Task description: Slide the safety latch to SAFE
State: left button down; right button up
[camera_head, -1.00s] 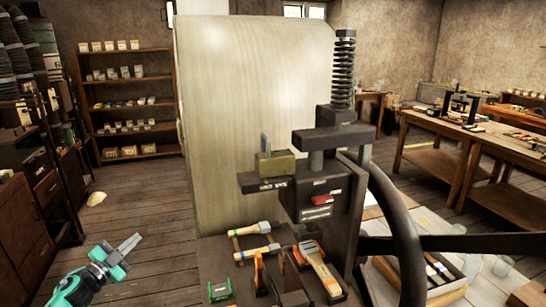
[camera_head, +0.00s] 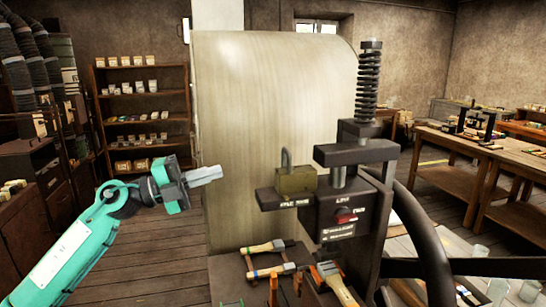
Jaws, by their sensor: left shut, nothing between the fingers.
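The safety latch, an olive-brass block (camera_head: 296,182) with an upright grey tab (camera_head: 287,160), sits toward the right end of a dark ledge (camera_head: 266,200) on the press. Small pale lettering runs along the ledge's front, too small to read surely. My left gripper (camera_head: 207,175) is left of the latch at about its height in the picture. Its fingers are shut, empty and point right toward the latch, with a clear gap between. My right gripper is out of view.
The press head with its spring screw (camera_head: 368,85) rises right of the latch, and a red part (camera_head: 345,216) is on its front. A large dark handwheel (camera_head: 432,240) stands at right. Wooden-handled tools (camera_head: 268,247) lie below. A pale drum (camera_head: 230,120) is behind.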

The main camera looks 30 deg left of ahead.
pick_arm(q)
jog(key=shift+w+d+r, duration=0.1)
jog(key=p, duration=0.6)
send_near(284, 152)
jog(key=x, duration=0.4)
jog(key=shift+w+d+r, duration=0.15)
jog(key=shift+d+r, duration=0.05)
jog(key=shift+r, duration=0.05)
jog(key=shift+p+x, duration=0.75)
jog(key=shift+x, duration=0.2)
jog(key=shift+w+d+f, duration=0.15)
jog(key=shift+w+f, duration=0.05)
